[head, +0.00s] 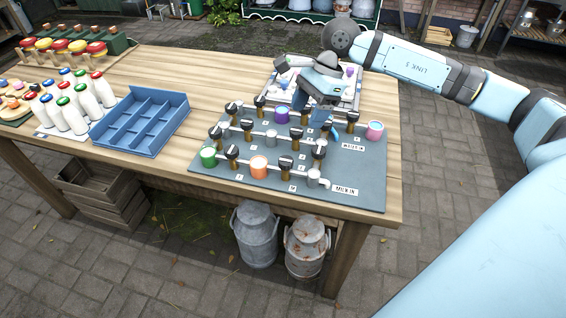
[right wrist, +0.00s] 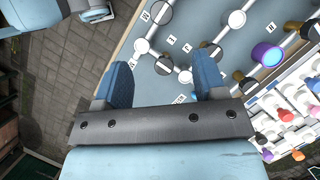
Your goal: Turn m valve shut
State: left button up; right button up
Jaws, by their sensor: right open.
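The grey-blue valve board (head: 367,185) lies at the right end of the wooden table. Several valves with black-and-white round caps on brass stems sit along its pale pipes, among them one at the front right (head: 319,149) and one at the back right (head: 352,117). The small letter tags are too small to read surely, so I cannot tell which valve is m. My right gripper (head: 324,122) is over the board's right half, fingers down. In the right wrist view its two blue fingers (right wrist: 163,78) are apart, with a valve (right wrist: 163,65) showing beyond the gap. My left gripper is out of view.
Coloured cups, such as the orange one (head: 258,166) and pink one (head: 375,131), stand on the board. A white tray (head: 353,98) of small items lies behind it. A blue divided crate (head: 141,123) and milk bottles (head: 72,112) are left. Bare wood separates crate and board.

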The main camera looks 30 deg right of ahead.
aim_at(287, 160)
pick_arm(q)
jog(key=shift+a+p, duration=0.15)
jog(key=shift+p, duration=0.25)
pick_arm(e)
jog(key=x, duration=1.3)
jog(key=shift+f, duration=0.3)
jog(key=c, duration=0.9)
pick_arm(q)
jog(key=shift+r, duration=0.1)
